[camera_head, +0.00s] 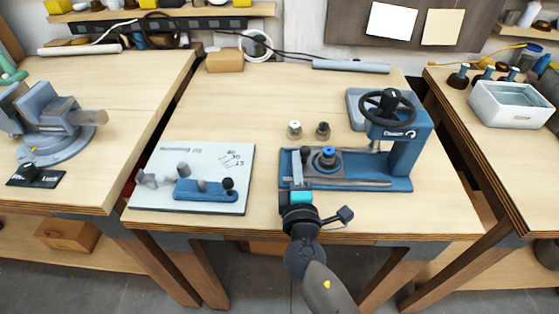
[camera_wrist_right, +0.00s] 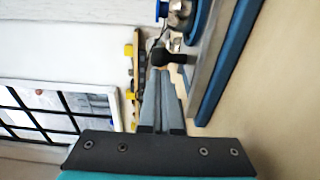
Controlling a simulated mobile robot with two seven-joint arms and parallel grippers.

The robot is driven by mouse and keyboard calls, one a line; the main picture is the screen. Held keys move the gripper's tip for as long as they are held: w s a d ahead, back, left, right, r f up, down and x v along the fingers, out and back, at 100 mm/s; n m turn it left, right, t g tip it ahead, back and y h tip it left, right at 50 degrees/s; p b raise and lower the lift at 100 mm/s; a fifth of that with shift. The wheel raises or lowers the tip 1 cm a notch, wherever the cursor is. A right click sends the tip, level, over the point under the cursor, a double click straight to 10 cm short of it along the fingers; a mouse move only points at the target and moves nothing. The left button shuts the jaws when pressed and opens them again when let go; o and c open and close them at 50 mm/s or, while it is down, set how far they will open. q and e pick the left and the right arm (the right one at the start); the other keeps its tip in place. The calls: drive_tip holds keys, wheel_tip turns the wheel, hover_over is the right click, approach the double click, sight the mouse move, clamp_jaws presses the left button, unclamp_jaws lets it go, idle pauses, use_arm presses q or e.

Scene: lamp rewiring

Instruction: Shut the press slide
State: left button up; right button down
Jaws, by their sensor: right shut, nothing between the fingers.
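The blue press (camera_head: 405,150) stands on the middle table, with a black handwheel (camera_head: 388,105) at its right end. Its slide carries a round fixture with a blue centre (camera_head: 327,158) and sits toward the left end of the base, out from under the press head. My right gripper (camera_head: 297,172) is shut and empty at the left end of the press base. In the right wrist view, the shut fingers (camera_wrist_right: 161,80) point at a black knob (camera_wrist_right: 168,56) on a short stem beside the slide. Whether they touch it I cannot tell. My left gripper is not in view.
A white board (camera_head: 240,160) with a blue fixture lies left of the press. Two small knobbed parts (camera_head: 294,130) stand behind the slide. A cardboard-coloured block (camera_head: 225,60) and a grey roll (camera_head: 350,66) lie at the back. The table's middle is clear.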

sight(340, 174)
drive_tip(key=d, duration=0.9)
drive_tip(key=shift+d, duration=0.45)
drive_tip(key=shift+r, duration=0.1)
